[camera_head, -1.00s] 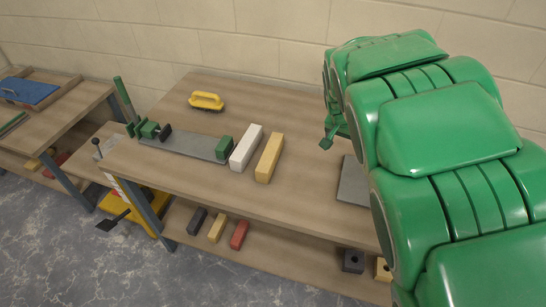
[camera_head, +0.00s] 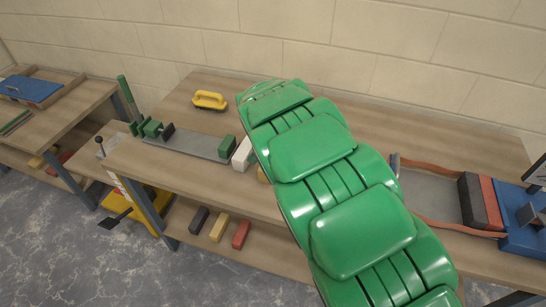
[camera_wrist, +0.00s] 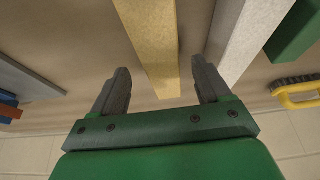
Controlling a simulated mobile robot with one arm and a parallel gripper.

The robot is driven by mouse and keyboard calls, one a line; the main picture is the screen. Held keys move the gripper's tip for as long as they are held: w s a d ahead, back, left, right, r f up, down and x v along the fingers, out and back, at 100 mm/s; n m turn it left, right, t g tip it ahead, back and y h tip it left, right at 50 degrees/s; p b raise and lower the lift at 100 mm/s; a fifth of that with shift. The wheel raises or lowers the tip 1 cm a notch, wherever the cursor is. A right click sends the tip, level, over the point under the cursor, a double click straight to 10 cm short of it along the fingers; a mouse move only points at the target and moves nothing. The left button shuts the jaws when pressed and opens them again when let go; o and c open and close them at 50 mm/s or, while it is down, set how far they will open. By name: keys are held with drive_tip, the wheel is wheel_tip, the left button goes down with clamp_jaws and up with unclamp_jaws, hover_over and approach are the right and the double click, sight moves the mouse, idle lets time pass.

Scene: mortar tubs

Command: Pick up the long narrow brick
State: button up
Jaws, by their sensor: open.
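Two long bricks lie side by side on the workbench. The yellow long brick (camera_wrist: 152,38) lies in line with the gap between my fingers in the wrist view; in the head view only a sliver of it (camera_head: 262,175) shows beside my arm. The white long brick (camera_wrist: 247,35) is just right of my right finger; in the head view part of it (camera_head: 242,154) shows left of my arm. My gripper (camera_wrist: 161,70) is open and empty, its fingers spread wider than the yellow brick. My arm hides the gripper in the head view.
A grey plate with green blocks (camera_head: 190,143) sits left of the bricks. A yellow-handled brush (camera_head: 210,100) lies behind. At right are a grey tray (camera_head: 425,195), dark and red bricks (camera_head: 482,200) and a blue item (camera_head: 520,235). Several small bricks (camera_head: 220,226) lie on the lower shelf.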

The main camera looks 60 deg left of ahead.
drive_tip(key=shift+x, duration=2.8)
drive_tip(key=shift+a, duration=0.1)
drive_tip(key=shift+c, duration=0.2)
drive_tip(key=shift+r, duration=0.1)
clamp_jaws()
